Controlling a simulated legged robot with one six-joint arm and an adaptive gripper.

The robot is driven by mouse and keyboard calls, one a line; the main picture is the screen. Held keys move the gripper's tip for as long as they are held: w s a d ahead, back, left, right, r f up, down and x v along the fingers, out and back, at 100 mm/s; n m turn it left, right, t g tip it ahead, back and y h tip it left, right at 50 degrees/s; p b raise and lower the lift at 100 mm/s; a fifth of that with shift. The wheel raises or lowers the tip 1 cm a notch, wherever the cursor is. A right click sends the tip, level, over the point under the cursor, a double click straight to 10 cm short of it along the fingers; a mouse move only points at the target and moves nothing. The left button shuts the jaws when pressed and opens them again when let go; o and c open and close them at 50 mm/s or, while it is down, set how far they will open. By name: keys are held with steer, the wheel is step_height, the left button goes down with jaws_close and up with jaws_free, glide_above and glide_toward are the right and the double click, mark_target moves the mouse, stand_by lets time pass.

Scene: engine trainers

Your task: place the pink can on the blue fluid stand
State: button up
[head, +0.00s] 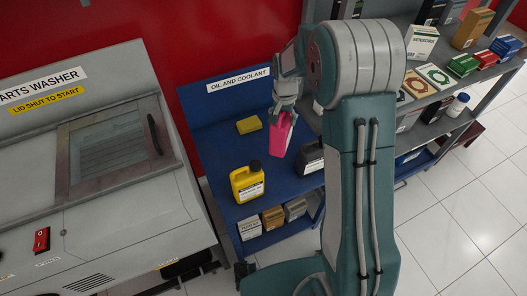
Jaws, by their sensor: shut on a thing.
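The pink can (281,136) is in my gripper (284,114), tilted, in the head view. My gripper is shut on its upper part and holds it in front of the blue fluid stand (217,157). The stand carries a sign reading "OIL AND COOLANT". I cannot tell how high the can is above the stand's top. A yellow jug (247,184) and a dark jug (309,160) stand on the blue top, with the can between and behind them in the picture. My arm hides the stand's right part.
A yellow block or sponge (249,125) lies at the back of the stand. Several boxes (273,217) sit on its lower shelf. A grey parts washer (100,190) is at left. A grey shelf (455,110) with boxes and a white bottle (458,104) is at right.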

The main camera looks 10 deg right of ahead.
steer(key=shift+w+a+r+m, duration=0.15)
steer(key=shift+w+m, duration=0.15)
steer(key=shift+m, duration=0.5)
steer(key=w+a+f+m, duration=0.2)
steer(key=a+m, duration=0.2)
steer(key=a, duration=0.1)
steer(key=w+a+f+m, duration=0.1)
steer(key=w+a+m, duration=0.1)
steer(key=a+m, duration=0.3)
steer(key=a+f+n, duration=0.1)
steer(key=a+f, duration=0.5)
steer(key=f, duration=0.3)
steer(key=shift+w+a+f, duration=0.25)
steer(key=shift+w+f, duration=0.05)
steer(key=shift+w, duration=0.05)
steer(key=o, duration=1.1)
steer(key=shift+s+f, duration=0.1)
steer(key=shift+f, duration=0.05)
